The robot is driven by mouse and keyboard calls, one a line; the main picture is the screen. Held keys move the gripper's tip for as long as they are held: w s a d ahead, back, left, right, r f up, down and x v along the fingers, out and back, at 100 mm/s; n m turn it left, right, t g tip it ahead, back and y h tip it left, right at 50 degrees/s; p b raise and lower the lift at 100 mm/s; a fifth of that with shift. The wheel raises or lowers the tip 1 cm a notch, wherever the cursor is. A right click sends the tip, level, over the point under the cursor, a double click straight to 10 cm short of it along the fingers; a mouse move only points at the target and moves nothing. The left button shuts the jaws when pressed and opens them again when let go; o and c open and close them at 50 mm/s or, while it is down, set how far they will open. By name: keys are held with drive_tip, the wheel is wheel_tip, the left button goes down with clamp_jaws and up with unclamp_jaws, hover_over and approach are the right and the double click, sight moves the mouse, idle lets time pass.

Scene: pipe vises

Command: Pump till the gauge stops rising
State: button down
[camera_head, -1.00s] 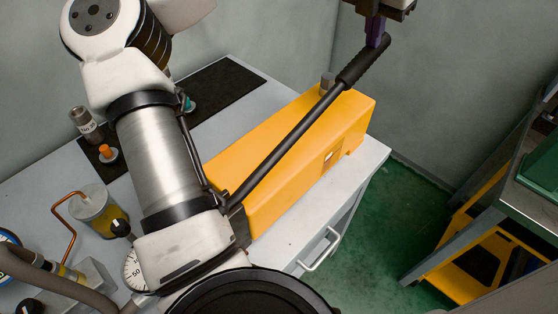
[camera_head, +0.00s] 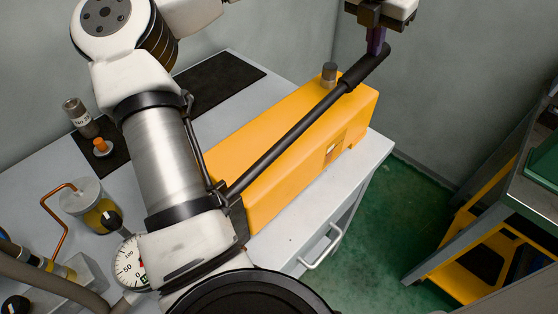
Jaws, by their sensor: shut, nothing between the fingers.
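A yellow hand pump (camera_head: 308,150) stands on the grey bench. Its long black lever (camera_head: 285,142) slopes up to the right, ending in a thick black grip (camera_head: 366,68). My gripper (camera_head: 376,48) is shut and empty, with its purple fingers pointing down onto the upper side of the grip, near its end. They look to be touching it. A round white gauge (camera_head: 128,268) stands at the lower left. My arm hides part of its dial, and I cannot read the needle clearly.
A clear jar with yellow fluid (camera_head: 92,208) and a bent copper pipe (camera_head: 58,236) stand at the left. A metal cylinder (camera_head: 80,117) and an orange-topped part (camera_head: 101,146) stand on a black mat (camera_head: 222,82). Another workbench (camera_head: 490,215) is at right. Green floor lies between.

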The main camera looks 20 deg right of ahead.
drive_tip(key=shift+b+x, duration=0.6)
drive_tip(key=shift+x, duration=0.7)
drive_tip(key=b, duration=0.3)
hover_over(361, 99)
drive_tip(key=shift+a+x, duration=0.15)
drive_tip(key=shift+x, duration=0.95)
drive_tip(key=shift+a+x, duration=0.2)
drive_tip(key=shift+x, duration=0.85)
drive_tip(key=shift+s+a+f, duration=0.1)
drive_tip(key=shift+s+f, duration=0.15)
drive_tip(key=p+v, duration=0.1)
drive_tip(key=v, duration=0.1)
drive_tip(key=p+v, duration=0.2)
drive_tip(key=v, duration=0.1)
drive_tip(key=d+p+v, duration=0.1)
drive_tip(key=p+v, duration=0.1)
drive_tip(key=v, duration=0.1)
drive_tip(key=shift+w+r, duration=0.2)
drive_tip(key=shift+w, duration=0.15)
drive_tip(key=w+p+v, duration=0.1)
drive_tip(key=p+v, duration=0.4)
drive_tip(key=v, duration=0.2)
drive_tip(key=shift+s+r, duration=0.3)
drive_tip(key=shift+s, duration=0.2)
drive_tip(key=shift+a, duration=0.1)
